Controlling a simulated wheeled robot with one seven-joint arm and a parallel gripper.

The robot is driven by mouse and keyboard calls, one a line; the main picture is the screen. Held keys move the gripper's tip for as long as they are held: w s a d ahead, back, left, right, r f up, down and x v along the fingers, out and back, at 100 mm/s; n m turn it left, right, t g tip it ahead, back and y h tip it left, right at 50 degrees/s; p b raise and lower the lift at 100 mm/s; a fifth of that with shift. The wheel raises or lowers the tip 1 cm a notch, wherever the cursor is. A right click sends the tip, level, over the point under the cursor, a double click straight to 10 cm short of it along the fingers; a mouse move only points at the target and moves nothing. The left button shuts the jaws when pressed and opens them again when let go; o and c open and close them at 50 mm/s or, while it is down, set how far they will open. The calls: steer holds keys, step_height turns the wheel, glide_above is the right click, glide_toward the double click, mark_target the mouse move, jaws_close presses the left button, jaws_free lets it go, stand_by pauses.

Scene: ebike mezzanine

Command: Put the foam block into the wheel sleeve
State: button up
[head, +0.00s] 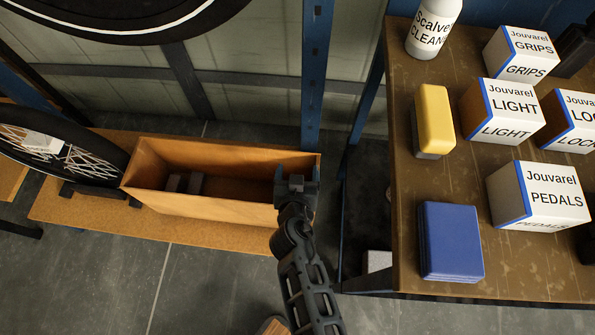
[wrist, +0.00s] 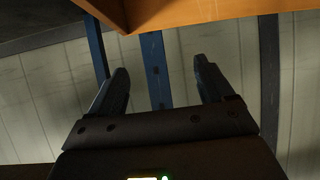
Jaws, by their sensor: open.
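A long open-topped tan box, which looks like the wheel sleeve (head: 215,207), lies on a low brown board. An orange-tan edge, likely the sleeve (wrist: 200,12), crosses the top there, beyond the fingertips.
A spoked wheel (head: 75,155) stands left of the sleeve. On the right, a brown workbench (head: 515,260) holds a yellow-and-grey block (head: 434,120), a blue block (head: 450,241), white labelled boxes (head: 538,197) and a white bottle (head: 432,30). A blue post (head: 315,75) rises behind the sleeve.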

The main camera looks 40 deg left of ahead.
steer(key=v, duration=0.8)
steer(key=shift+p, duration=0.4)
